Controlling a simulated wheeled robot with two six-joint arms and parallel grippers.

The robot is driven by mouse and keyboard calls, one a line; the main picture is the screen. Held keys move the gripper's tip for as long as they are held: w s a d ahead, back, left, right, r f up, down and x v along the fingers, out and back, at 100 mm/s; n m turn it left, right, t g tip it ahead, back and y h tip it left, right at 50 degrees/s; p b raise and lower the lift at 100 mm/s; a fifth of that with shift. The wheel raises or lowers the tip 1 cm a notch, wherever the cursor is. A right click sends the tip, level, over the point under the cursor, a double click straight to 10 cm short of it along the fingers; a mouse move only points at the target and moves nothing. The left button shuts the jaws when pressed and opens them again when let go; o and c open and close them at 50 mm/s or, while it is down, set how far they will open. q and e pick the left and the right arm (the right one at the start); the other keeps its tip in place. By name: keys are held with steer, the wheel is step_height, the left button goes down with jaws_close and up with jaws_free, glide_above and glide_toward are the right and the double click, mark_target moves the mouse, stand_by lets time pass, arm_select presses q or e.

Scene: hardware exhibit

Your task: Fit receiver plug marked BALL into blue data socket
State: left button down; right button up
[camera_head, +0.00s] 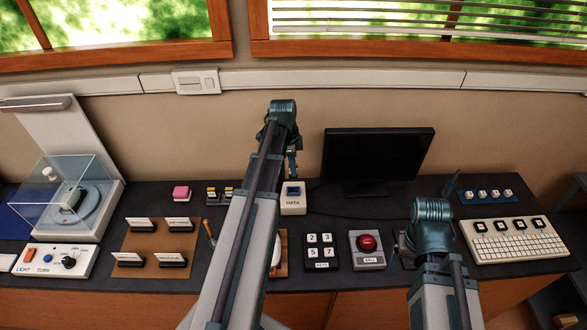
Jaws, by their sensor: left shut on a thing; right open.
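The data socket is a cream block (293,205) with a blue top and the word DATA on its front, standing on the dark counter left of the monitor. My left gripper (292,174) points down just above and behind the blue top. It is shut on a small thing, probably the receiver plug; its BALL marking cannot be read. I cannot tell whether the plug touches the socket. My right gripper (404,245) is open near the red-button box, partly hidden by its own wrist.
A black monitor (378,158) stands behind. A number keypad (321,252) and a red CALL button box (367,248) stand in front.

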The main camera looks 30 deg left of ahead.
arm_select(q)
steer(key=shift+f+b, duration=3.05)
steer(key=shift+f, duration=0.1)
steer(key=shift+f+b, duration=0.95)
steer(key=shift+c, duration=1.3)
jaws_free()
steer(key=shift+r, duration=0.1)
steer(key=shift+r+p, duration=3.5)
steer(key=shift+p, duration=0.05)
steer(key=shift+f, duration=0.15)
